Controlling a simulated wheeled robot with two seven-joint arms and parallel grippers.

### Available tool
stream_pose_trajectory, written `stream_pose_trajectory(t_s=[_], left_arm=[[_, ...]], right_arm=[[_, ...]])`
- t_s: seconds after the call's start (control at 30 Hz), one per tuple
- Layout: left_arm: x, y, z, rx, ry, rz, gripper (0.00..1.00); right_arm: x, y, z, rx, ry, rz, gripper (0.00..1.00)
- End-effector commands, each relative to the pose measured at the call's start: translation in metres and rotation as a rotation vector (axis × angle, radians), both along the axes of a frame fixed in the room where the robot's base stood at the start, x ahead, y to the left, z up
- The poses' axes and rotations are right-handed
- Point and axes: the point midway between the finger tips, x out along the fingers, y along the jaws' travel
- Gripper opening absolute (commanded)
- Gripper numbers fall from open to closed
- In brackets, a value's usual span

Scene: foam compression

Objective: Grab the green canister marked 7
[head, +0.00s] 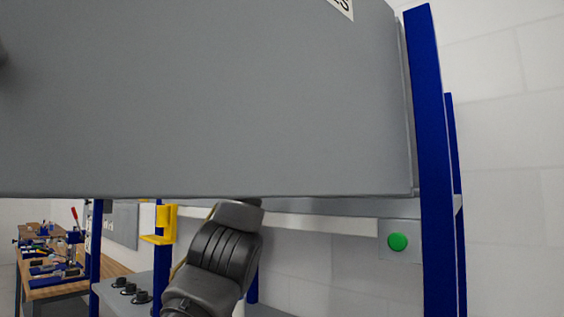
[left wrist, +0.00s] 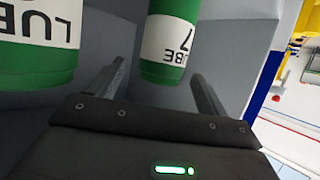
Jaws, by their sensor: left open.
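The green canister marked 7 (left wrist: 171,45) has a white label band and shows at the top centre of the left wrist view, its label upside down. My left gripper (left wrist: 157,68) is open, with one finger on each side of this canister in the picture. A gap shows to the left finger; I cannot tell whether the right finger touches it or how deep the canister sits between them. In the head view an arm rises behind the large grey panel, which hides its gripper and the canisters. My right gripper is not in view.
A second green canister (left wrist: 42,70) with a white label stands close by on the left. Grey walls surround both.

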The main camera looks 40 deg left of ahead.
Motion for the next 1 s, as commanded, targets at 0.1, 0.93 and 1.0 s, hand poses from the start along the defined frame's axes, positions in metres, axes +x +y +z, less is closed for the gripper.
stream_pose_trajectory(t_s=[0.1,0.93,1.0], left_arm=[[0.010,0.009,0.003,-0.001,0.003,0.001,0.77],[0.033,0.029,-0.016,0.000,0.001,0.001,0.43],[0.033,0.029,-0.016,0.000,0.001,0.001,0.34]], right_arm=[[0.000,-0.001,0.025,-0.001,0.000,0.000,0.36],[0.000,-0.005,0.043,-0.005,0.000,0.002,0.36],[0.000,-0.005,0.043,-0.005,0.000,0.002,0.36]])
